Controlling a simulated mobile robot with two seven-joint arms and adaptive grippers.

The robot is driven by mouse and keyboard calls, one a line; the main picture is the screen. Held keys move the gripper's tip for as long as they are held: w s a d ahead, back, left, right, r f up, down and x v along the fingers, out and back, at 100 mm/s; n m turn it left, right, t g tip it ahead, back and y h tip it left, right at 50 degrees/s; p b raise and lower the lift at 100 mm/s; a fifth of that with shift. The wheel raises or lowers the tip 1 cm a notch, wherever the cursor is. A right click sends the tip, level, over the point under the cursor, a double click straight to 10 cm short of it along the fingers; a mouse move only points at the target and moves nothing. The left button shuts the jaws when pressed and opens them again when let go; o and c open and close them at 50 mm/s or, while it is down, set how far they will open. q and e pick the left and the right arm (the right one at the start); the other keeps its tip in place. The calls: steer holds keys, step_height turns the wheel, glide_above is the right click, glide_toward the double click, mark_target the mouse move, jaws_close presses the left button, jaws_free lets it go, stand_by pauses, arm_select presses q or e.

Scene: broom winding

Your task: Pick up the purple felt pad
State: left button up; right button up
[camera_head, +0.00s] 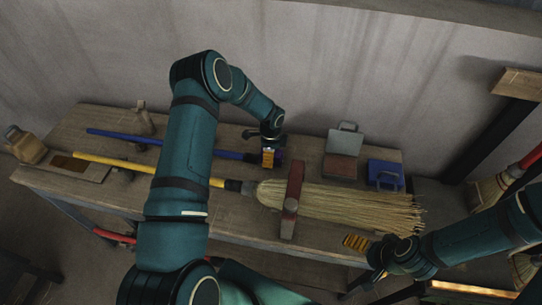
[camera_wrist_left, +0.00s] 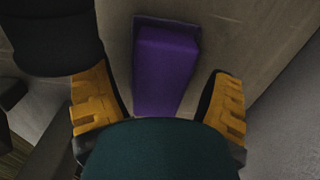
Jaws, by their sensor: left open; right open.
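The purple felt pad (camera_wrist_left: 165,75) shows in the left wrist view as an upright purple block with a darker rim at its top and side. It lies between the two yellow-padded fingers of my left gripper (camera_head: 268,158), with a gap on each side. My left gripper is open over the back of the bench; its lower part hides the near end of the pad. In the head view I cannot make out the pad. My right gripper (camera_head: 357,244) is open and empty at the bench's front right edge, apart from the pad.
A straw broom (camera_head: 345,205) with a yellow handle lies along the bench (camera_head: 95,120), under a red clamp (camera_head: 291,200). A blue rod (camera_head: 190,147) lies behind it. A grey-and-red block (camera_head: 342,165) and a blue dustpan-like item (camera_head: 385,173) stand right of the left gripper. A wall rises behind.

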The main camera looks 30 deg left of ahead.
arm_select(q)
steer(key=c, duration=1.3)
step_height(320, 180, up, 10)
steer(key=o, duration=0.5)
steer(key=shift+c, duration=0.2)
steer(key=c, duration=0.4)
